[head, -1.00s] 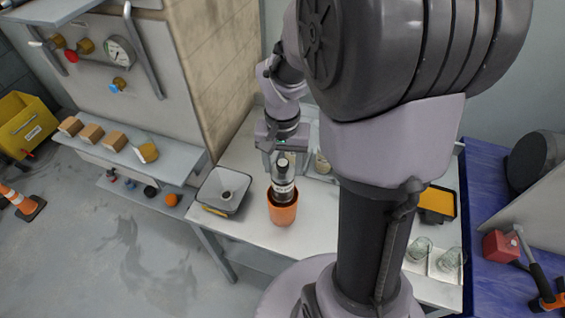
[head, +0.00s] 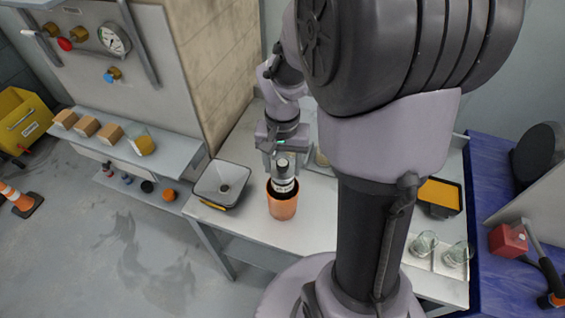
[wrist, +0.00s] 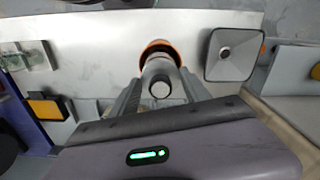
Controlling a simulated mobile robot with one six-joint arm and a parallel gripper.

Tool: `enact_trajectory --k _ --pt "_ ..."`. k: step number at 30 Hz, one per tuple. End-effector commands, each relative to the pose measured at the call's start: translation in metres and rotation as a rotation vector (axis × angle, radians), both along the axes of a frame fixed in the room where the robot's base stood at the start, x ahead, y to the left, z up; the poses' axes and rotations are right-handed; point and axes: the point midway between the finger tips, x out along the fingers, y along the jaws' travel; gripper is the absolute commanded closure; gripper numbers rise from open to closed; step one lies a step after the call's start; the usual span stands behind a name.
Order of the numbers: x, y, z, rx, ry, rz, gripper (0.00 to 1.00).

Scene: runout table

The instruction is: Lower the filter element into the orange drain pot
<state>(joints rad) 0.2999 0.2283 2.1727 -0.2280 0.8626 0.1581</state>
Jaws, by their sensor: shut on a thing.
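The orange drain pot (head: 282,208) stands upright on the pale table, and its rim also shows in the wrist view (wrist: 160,45). My gripper (head: 282,163) is above the pot, shut on the filter element (head: 284,184), a dark and silver cylinder with a white label. The element is roughly upright, its lower end inside the pot's mouth and hidden by the front wall. I cannot tell whether it touches the pot's bottom. In the wrist view the element (wrist: 160,75) sits between my two fingers, its round end towards the camera and the orange rim beyond it.
A grey square tray with a funnel-like centre (head: 222,186) stands close left of the pot. An orange-topped black tray (head: 440,196) and glass jars (head: 424,246) are on the right. A pale object behind my gripper is partly hidden. Bare table (head: 318,205) lies right of the pot.

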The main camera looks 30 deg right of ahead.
Motion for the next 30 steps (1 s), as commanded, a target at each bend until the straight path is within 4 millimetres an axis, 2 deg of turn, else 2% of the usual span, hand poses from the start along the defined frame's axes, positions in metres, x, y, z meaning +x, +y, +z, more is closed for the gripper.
enact_trajectory --k 30 --pt "0.000 0.000 -0.042 0.000 0.000 0.000 1.00"
